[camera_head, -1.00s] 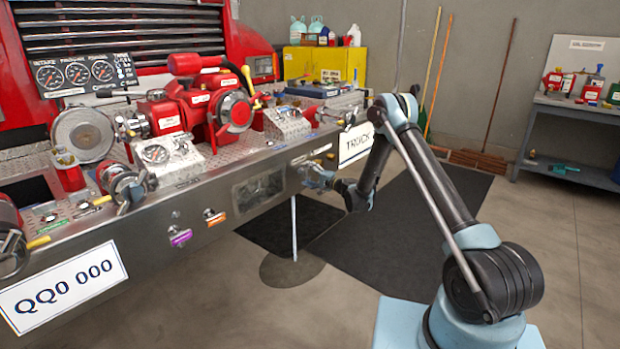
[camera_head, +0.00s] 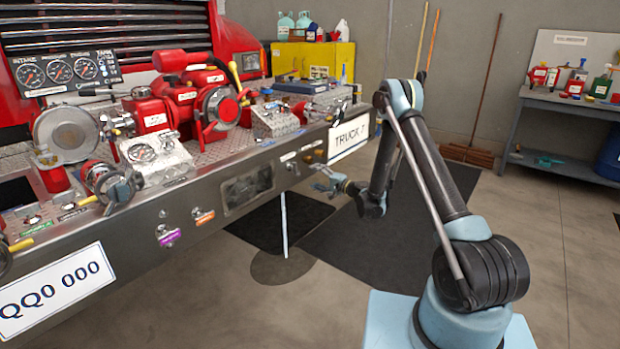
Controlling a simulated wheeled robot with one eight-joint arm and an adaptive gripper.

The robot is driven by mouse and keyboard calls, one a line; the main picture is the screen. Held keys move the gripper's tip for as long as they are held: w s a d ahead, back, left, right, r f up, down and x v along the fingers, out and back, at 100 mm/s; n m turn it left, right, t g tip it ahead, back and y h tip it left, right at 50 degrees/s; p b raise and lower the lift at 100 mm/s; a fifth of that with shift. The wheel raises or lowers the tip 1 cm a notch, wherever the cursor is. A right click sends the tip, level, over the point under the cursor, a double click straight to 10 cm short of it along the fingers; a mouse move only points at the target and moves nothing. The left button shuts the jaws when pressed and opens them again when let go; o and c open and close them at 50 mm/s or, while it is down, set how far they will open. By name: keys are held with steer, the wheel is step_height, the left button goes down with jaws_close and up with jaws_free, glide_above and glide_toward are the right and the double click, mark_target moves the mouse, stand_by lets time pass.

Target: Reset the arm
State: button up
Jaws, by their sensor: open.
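My gripper (camera_head: 322,180) is open and looks empty. It is in front of the truck's steel bumper (camera_head: 228,192), near its right end and below the TRUCK 7 sign (camera_head: 348,137).
The bumper carries a red pump (camera_head: 215,105), gauges (camera_head: 60,72) and valves. Purple (camera_head: 168,235) and orange (camera_head: 203,215) tagged pulls stick out of its front. A yellow cabinet (camera_head: 312,60) and a workbench (camera_head: 565,110) stand behind. Floor right of my arm is clear.

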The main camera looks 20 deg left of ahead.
steer(key=shift+s+d, duration=0.15)
steer(key=shift+d, duration=0.1)
steer(key=s+d+r+n+g+h, duration=0.1)
steer(key=s+d+r+n+h, duration=0.15)
steer(key=s+d+r, duration=0.65)
steer(key=s+d+r+n+g+h, duration=0.15)
steer(key=s+d+r+h, duration=0.3)
steer(key=d+r, duration=0.75)
steer(key=s+d+f+h, duration=0.2)
steer(key=s+d+h, duration=0.1)
steer(key=s+d, duration=0.6)
steer(key=s+d+f+g+h, duration=0.1)
steer(key=s+d+f+h, duration=0.2)
steer(key=s+d, duration=0.6)
steer(key=s+d+f+g+h, duration=0.1)
steer(key=s+d+f+h, duration=0.1)
steer(key=s+d, duration=0.8)
steer(key=s+h, duration=0.1)
steer(key=s, duration=0.7)
steer(key=shift+s+f+n+h, duration=0.2)
steer(key=shift+s+n+h, duration=0.1)
steer(key=shift+d, duration=0.1)
